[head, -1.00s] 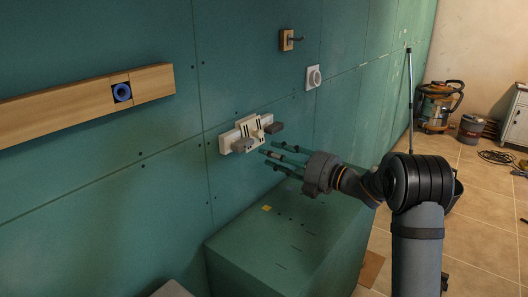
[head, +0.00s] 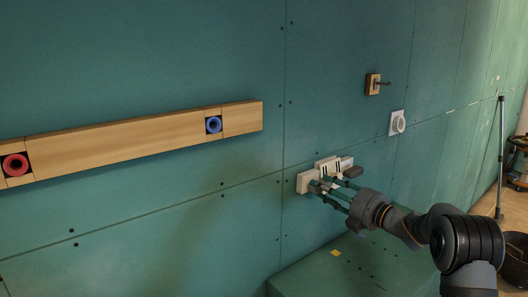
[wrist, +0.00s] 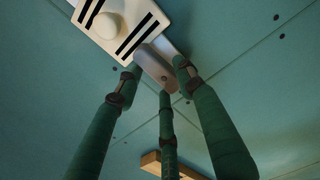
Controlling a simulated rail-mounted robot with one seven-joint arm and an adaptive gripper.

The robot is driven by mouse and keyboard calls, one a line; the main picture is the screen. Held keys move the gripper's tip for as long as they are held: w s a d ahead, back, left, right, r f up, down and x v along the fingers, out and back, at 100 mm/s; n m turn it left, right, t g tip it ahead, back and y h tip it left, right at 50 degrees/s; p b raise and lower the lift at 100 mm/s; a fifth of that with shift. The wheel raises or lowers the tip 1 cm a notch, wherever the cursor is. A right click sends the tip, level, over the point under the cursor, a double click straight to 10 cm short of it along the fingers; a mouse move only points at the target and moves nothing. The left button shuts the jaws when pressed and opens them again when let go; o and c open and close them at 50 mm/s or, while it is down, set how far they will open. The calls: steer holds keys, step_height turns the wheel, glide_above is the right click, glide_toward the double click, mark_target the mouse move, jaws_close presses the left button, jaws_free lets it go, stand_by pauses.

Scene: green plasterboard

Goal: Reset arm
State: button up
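My gripper (head: 330,186) has long green fingers and is in front of a white panel (head: 304,184) on the green wall. In the head view its fingers overlap the panel's lower part. In the wrist view my gripper (wrist: 157,82) has its three fingers spread apart, with nothing held between them. The panel's white plate (wrist: 98,38), with black stripes and a round white knob, is just past the fingertips. A grey tab (wrist: 158,66) shows between the fingers; I cannot tell whether they touch it. Another grey tab (head: 353,172) is at the panel's right.
A wooden rail (head: 110,140) on the wall carries a red ring (head: 15,165) and a blue ring (head: 213,125). A green box (head: 345,270) stands below my gripper.

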steer(key=shift+x, duration=1)
steer(key=shift+w+a+p, duration=0.1)
steer(key=shift+w+p, duration=0.05)
steer(key=shift+p, duration=0.15)
steer(key=shift+n, duration=0.6)
steer(key=shift+s+d+f, duration=0.1)
steer(key=shift+s+d, duration=0.15)
steer(key=shift+s, duration=0.1)
steer(key=shift+s+d, duration=0.15)
steer(key=shift+s, duration=0.15)
